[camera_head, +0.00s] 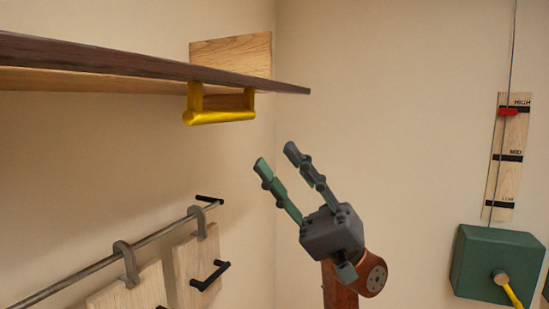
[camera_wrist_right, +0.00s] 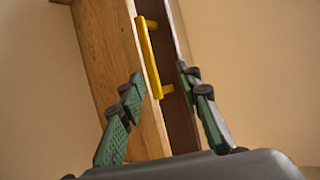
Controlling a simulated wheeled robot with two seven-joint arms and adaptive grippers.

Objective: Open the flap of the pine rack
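The pine rack (camera_head: 230,55) is at the upper left in the head view, with a long dark-edged board (camera_head: 110,62) running in front of it. A yellow bar handle (camera_head: 220,118) hangs below the board near its right end. In the right wrist view the handle (camera_wrist_right: 150,60) lies between pine wood and a dark face. I cannot tell how far the flap stands open. My right gripper (camera_head: 277,157) is open and empty, below and right of the handle, fingers pointing up and left, apart from it. Its spread fingers (camera_wrist_right: 158,85) frame the handle in the wrist view. My left gripper is not in view.
A metal rail (camera_head: 90,268) with hooks, pale boards (camera_head: 197,262) and black handles runs along the lower left. A green box (camera_head: 490,262) with a yellow lever is at the right, below a HIGH-MID-LOW scale (camera_head: 507,180) with its red marker at HIGH. Open space surrounds my right gripper.

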